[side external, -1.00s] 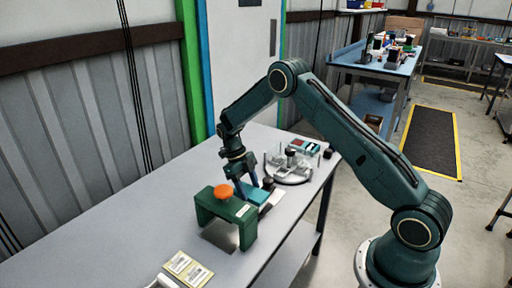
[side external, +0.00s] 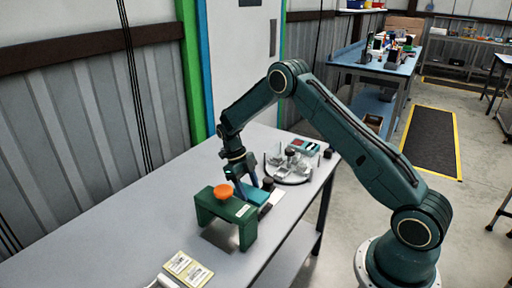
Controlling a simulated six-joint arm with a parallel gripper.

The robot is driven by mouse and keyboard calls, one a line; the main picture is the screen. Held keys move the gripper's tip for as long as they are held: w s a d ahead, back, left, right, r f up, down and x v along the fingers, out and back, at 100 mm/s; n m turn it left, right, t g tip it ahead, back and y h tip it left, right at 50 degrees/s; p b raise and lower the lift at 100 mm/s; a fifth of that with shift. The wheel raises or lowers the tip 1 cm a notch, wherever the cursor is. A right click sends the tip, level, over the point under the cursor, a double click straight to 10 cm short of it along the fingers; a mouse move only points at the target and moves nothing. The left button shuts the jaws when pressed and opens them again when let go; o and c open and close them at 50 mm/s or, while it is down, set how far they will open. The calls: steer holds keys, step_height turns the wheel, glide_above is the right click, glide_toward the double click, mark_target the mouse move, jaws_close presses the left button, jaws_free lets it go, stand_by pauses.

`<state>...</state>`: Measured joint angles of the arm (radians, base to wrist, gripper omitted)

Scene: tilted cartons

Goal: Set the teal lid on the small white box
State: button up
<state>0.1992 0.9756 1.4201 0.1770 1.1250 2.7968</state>
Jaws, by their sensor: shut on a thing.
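The teal lid (side external: 254,194) is held in my gripper (side external: 246,187), just behind a green bridge-shaped stand. My gripper points down and is shut on the lid. The lid's near left part is hidden by the stand. A small white patch (side external: 277,196) shows at the lid's right side; I cannot tell whether it is the small white box or something flat on the table. Whether the lid touches anything beneath it is hidden.
The green stand (side external: 247,232) with an orange knob (side external: 222,191) on top is close in front of my gripper. A round clear rack (side external: 291,172) stands behind right. Yellowish cards (side external: 188,267) lie at the front. The table's left part is clear.

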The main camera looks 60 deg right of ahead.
steer(key=o, duration=0.8)
steer(key=c, duration=0.3)
steer(key=shift+r, duration=4)
steer(key=shift+r, duration=0.1)
